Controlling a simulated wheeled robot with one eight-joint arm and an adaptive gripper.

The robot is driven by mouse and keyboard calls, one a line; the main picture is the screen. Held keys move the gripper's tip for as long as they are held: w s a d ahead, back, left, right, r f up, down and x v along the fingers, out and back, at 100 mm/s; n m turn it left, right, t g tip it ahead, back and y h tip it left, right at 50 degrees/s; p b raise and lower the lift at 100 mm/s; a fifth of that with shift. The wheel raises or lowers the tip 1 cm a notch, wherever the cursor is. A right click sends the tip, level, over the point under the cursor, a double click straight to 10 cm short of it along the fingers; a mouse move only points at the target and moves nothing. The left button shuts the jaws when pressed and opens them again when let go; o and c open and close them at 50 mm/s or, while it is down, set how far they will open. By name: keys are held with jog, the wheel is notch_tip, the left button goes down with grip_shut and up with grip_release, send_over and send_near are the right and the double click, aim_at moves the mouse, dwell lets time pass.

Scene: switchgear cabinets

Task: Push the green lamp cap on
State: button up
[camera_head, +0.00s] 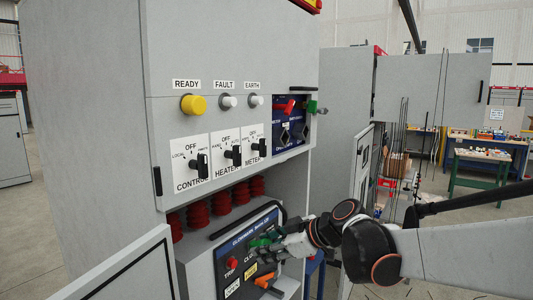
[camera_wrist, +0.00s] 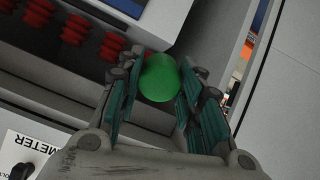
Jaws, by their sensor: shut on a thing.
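The green lamp cap (camera_wrist: 160,78) is round and sits between the two teal-padded fingers of my gripper (camera_wrist: 158,92) in the wrist view. My gripper is shut on it. In the head view my gripper (camera_head: 266,243) is in front of the lower dark panel, well below the lamp row, and the cap is hard to tell from the finger pads. The lamp row on the cabinet has a yellow cap (camera_head: 193,104) under READY, a white lamp (camera_head: 228,101) under FAULT and a white lamp (camera_head: 254,101) under EARTH.
Black rotary switches labelled CONTROL (camera_head: 199,166), HEATER (camera_head: 233,155) and METER (camera_head: 259,147) stick out below the lamps. A blue panel (camera_head: 291,128) with a red handle is to their right. Red ribbed insulators (camera_head: 221,203) sit in a recess. An open door (camera_head: 125,272) stands at lower left.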

notch_tip(320, 180, up, 20)
jog(key=n+t+y+p, duration=0.1)
jog(key=y+p, duration=0.3)
jog(key=p, duration=0.3)
jog(key=t+y+p, duration=0.1)
jog(key=t+p, duration=0.2)
jog(key=p, duration=0.3)
send_near(234, 102)
jog(key=shift+d+f+m, duration=0.15)
jog(key=shift+d+m, duration=0.05)
jog(key=shift+m, duration=0.2)
jog(key=shift+b+x, duration=0.5)
jog(key=shift+x, duration=2.35)
jog(key=shift+b+x, duration=0.4)
jog(key=shift+x, duration=1.55)
jog(key=o, duration=0.9)
jog(key=shift+s, duration=0.1)
